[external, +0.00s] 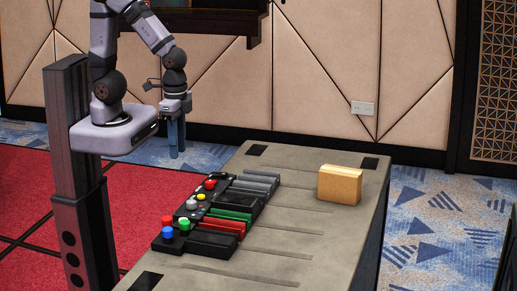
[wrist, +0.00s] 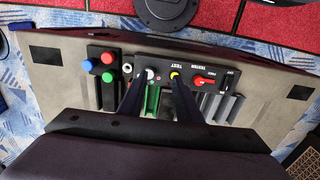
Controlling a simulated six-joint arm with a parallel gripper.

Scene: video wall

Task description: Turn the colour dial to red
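A row of black control boxes (external: 200,241) lies on the grey table. A small grey-white knob (wrist: 150,74), which may be the colour dial, stands on the middle box; it also shows in the external view (external: 192,204). Its pointer and any colour marks are too small to read. A red rotary handle (wrist: 204,80) and a yellow button (wrist: 174,74) are on the boxes to its right in the wrist view. My gripper (wrist: 157,84) is open and empty, its dark fingers apart. In the external view my gripper (external: 177,150) hangs above and behind the boxes, clear of them.
Red (wrist: 107,57), green (wrist: 107,77) and blue (wrist: 88,65) buttons sit on the end box. Green (external: 231,214), red (external: 226,224) and grey strips lie beside the controls. A tan block (external: 340,184) stands at the table's far right. The table's right side is mostly clear.

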